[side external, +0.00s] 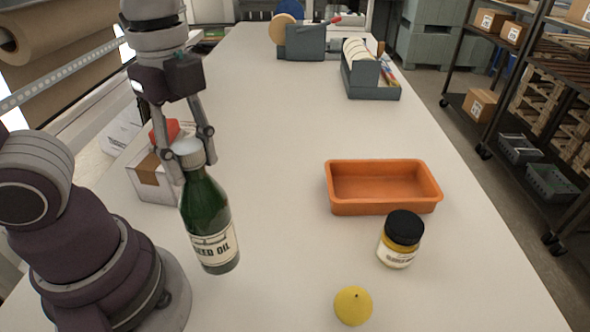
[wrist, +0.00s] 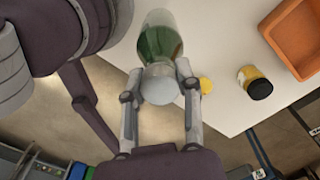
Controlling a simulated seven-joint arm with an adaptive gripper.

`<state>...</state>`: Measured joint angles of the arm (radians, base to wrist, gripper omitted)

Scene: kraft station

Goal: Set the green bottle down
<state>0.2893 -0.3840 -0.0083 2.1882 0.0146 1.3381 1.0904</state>
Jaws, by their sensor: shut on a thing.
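The green bottle (side external: 207,222) has a white cap and a cream label reading "SEED OIL". It leans slightly, with its base toward the right. My gripper (side external: 191,172) is shut on the bottle's top, around the cap and neck. In the wrist view my gripper (wrist: 160,95) has a finger on each side of the white cap, and the green bottle (wrist: 160,42) extends away beyond it. I cannot tell for sure whether the base touches the table (side external: 275,120).
An orange tray (side external: 383,208), empty, sits right of the bottle. A yellow jar with a black lid (side external: 400,240) and a yellow lemon-like thing (side external: 353,306) stand near the front. A white box (side external: 150,184) is behind the gripper. Table between bottle and tray is clear.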

